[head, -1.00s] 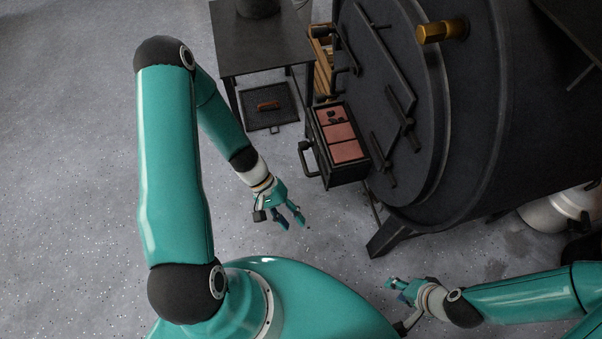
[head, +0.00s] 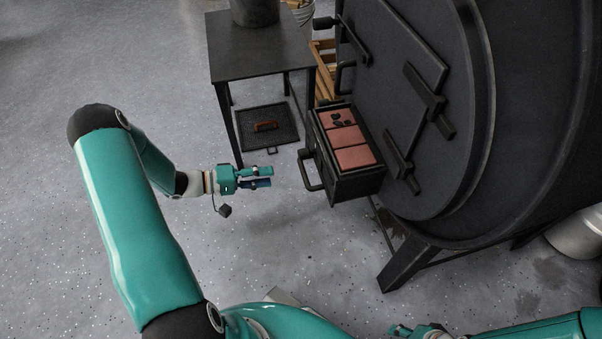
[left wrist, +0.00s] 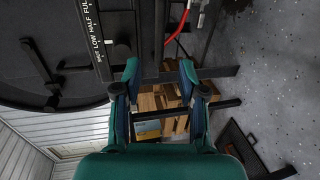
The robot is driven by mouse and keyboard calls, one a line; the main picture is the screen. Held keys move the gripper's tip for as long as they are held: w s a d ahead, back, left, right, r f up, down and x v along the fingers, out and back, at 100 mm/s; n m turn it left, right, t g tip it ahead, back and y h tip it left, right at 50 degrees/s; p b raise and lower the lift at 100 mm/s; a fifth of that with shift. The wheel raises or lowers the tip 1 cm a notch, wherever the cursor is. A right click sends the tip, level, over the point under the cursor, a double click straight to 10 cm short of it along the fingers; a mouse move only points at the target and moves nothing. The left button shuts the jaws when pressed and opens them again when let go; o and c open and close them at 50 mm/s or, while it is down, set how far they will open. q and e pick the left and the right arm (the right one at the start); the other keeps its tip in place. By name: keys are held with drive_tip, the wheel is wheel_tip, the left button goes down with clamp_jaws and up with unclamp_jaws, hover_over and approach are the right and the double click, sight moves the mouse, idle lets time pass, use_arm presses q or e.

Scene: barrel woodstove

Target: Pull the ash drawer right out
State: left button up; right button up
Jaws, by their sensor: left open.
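The ash drawer (head: 360,186) is a black box jutting from the lower front of the dark barrel stove (head: 440,190). Reddish slabs and a few black lumps show in its top. Its black bar handle (head: 307,172) faces left. My left gripper (head: 271,177) is open and empty, level, its fingers pointing right at the handle with a gap between. In the left wrist view its two fingers (left wrist: 159,78) stand apart, with nothing between them. A dark strip marked FULL, HALF, LOW (left wrist: 97,35) shows there. My right gripper (head: 400,330) is partly cut off at the bottom edge.
A dark metal table (head: 258,50) with a pot (head: 254,12) stands behind the drawer. Wood (left wrist: 160,108) shows beyond my fingers in the left wrist view. The floor left of the drawer is clear.

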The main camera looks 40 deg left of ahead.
sight(304, 172)
use_arm(q)
drive_tip(key=b+x, duration=0.2)
drive_tip(key=x, duration=0.9)
drive_tip(key=shift+w+d+f, duration=0.1)
drive_tip(key=shift+w+d, duration=0.1)
drive_tip(key=shift+d, duration=0.1)
clamp_jaws()
